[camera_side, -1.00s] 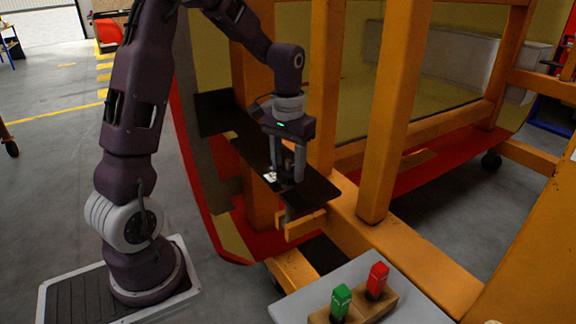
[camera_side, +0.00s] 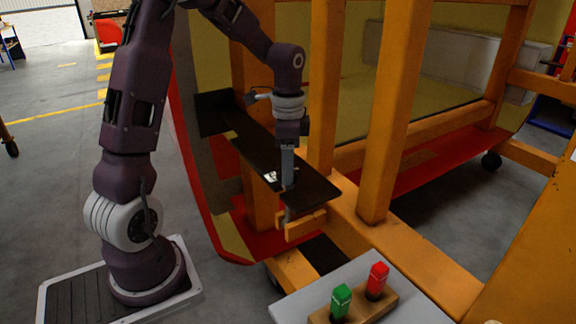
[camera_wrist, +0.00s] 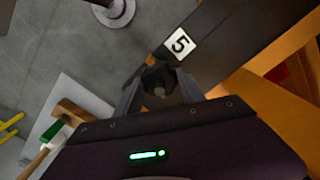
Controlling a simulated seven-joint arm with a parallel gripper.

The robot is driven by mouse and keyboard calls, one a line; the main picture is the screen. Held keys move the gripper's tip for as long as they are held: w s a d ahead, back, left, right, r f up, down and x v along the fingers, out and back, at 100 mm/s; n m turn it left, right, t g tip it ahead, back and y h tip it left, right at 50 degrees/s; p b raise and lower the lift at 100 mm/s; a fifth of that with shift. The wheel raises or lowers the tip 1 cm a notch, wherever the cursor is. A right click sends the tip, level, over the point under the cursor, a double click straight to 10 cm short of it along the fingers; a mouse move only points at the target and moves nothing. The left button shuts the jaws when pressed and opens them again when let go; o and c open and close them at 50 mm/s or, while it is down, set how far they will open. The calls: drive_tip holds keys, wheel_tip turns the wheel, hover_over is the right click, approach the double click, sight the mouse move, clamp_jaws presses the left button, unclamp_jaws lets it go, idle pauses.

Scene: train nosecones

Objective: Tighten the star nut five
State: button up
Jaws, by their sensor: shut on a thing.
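The star nut five (camera_wrist: 160,78) is a dark lobed knob with a lighter centre, at the end of a dark plate (camera_side: 262,160). A white label reading 5 (camera_wrist: 180,44) sits on the plate beside it. My gripper (camera_wrist: 162,88) is shut on the nut from above, one finger on each side of it. In the side view my gripper (camera_side: 288,182) points down at the plate's near end. The fingers hide most of the nut there, and its thread cannot be seen.
Orange frame posts (camera_side: 397,110) stand close to the right of my gripper. A wooden block with a green handle (camera_side: 340,300) and a red handle (camera_side: 377,280) sits on a grey table at the front. Open floor lies to the left.

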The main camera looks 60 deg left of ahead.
drive_tip(key=m, duration=0.4)
drive_tip(key=shift+m, duration=2.5)
drive_tip(key=o, duration=1.4)
wheel_tip(320, 180, up, 7)
drive_tip(key=shift+r, duration=0.1)
